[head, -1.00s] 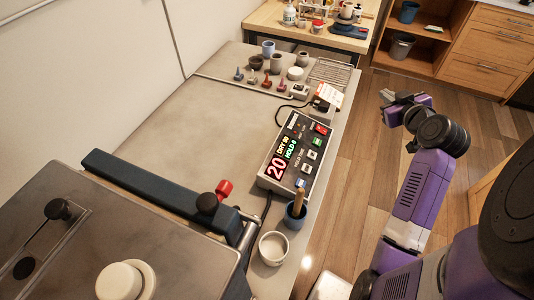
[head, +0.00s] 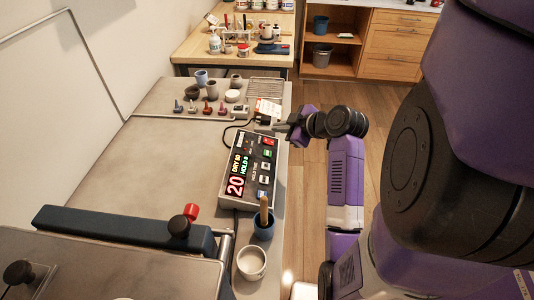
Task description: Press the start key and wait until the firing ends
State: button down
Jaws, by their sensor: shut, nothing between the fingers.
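The firing controller (head: 250,168) is a grey box with a black face on the bench, right of the kiln. Its display reads a large red 20, with DRY 90 and HOLD 0 above. A small coloured key (head: 268,141) sits at the face's far right corner, with pale keys (head: 265,166) below it and a blue key (head: 262,194) nearer me. Which one is start is too small to read. The kiln (head: 110,262) is at the lower left, its lid down. My gripper (head: 277,127) is shut and empty, beside the controller's far right corner; contact cannot be told.
A blue pot with a wooden handle (head: 263,225) and a white bowl (head: 251,262) stand near the bench's right edge. Small cones and cups (head: 210,92), a wire rack (head: 266,90) and a card (head: 268,108) lie farther back. Open floor lies to the right.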

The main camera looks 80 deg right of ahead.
jog(key=b, duration=0.6)
send_near(265, 150)
jog(key=shift+w+d+f, duration=0.3)
jog(key=shift+w+d, duration=0.25)
jog(key=shift+w, duration=0.05)
jog(key=shift+w+d+f, duration=0.3)
jog(key=shift+w+d, duration=0.25)
jog(key=shift+w, duration=0.05)
jog(key=shift+w+d+f, duration=0.3)
jog(key=shift+w+d, duration=0.25)
jog(key=shift+w, duration=0.1)
jog(key=shift+w+f+b, duration=0.15)
jog(key=shift+f+b, duration=0.25)
jog(key=shift+f+b, duration=0.3)
jog(key=shift+f, duration=0.1)
dwell(0.9)
jog(key=shift+r, duration=0.15)
jog(key=shift+r+p, duration=0.55)
jog(key=shift+r, duration=0.15)
jog(key=r+p, duration=0.1)
jog(key=s+r+p, duration=0.1)
jog(key=r, duration=0.1)
jog(key=r+p, duration=0.1)
jog(key=shift+s+r+p, duration=0.25)
jog(key=shift+r+p, duration=0.1)
jog(key=shift+r, duration=0.05)
